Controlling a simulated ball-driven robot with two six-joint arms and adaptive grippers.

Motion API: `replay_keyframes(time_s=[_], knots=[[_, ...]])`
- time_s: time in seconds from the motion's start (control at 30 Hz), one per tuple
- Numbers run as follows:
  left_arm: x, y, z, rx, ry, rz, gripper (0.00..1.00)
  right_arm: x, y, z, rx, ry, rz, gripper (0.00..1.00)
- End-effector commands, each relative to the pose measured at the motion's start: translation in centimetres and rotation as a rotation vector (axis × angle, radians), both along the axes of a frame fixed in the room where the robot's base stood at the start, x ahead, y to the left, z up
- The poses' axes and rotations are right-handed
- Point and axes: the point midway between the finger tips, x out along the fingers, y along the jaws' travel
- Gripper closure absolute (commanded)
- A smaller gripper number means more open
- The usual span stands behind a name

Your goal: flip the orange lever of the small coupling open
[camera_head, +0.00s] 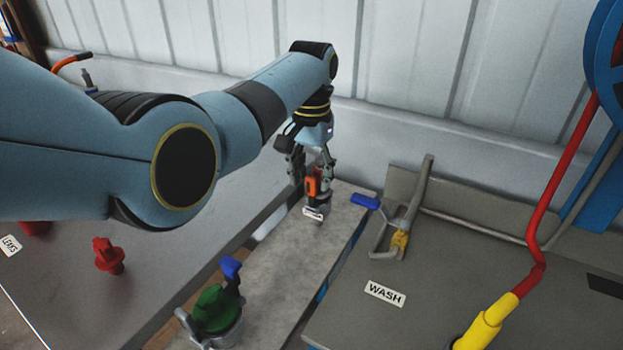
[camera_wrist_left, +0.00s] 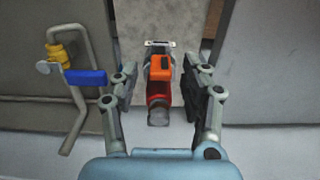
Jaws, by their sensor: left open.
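The small coupling (camera_head: 317,206) stands on a grey slab between the two benches, near the back wall. Its orange lever (camera_head: 311,187) lies along its side. In the left wrist view the orange lever (camera_wrist_left: 160,67) sits on top of the red and grey coupling body (camera_wrist_left: 158,95). My left gripper (camera_head: 312,178) is open above and around the coupling; in the left wrist view its fingers (camera_wrist_left: 160,85) stand on either side, with gaps visible. My right gripper is not in view.
A green coupling with a blue lever (camera_head: 215,308) stands at the near end of the slab. A grey pipe with a blue handle (camera_head: 366,201) stands close on the right. A red fitting (camera_head: 108,257) is on the left bench. The slab's middle is clear.

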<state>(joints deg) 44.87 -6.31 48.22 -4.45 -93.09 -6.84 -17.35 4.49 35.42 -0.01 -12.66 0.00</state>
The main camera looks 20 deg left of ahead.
Motion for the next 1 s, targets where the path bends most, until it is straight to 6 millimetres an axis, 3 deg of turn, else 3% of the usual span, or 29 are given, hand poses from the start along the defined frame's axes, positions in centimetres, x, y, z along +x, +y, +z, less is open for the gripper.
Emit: replay_keyframes(time_s=[0.13, 0.4, 0.77, 1.0], knots=[[0.01, 0.03, -0.99, 0.000, -0.001, 0.000, 0.54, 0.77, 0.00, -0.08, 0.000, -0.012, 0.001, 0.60], [0.03, 0.05, -1.09, 0.001, -0.002, 0.000, 0.54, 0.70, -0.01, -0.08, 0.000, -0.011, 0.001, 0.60], [0.02, 0.06, -1.08, 0.001, -0.001, 0.000, 1.00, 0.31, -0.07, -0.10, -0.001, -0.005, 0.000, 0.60], [0.01, 0.06, -1.08, 0.001, -0.001, 0.000, 1.00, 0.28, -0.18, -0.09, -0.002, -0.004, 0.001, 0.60]])
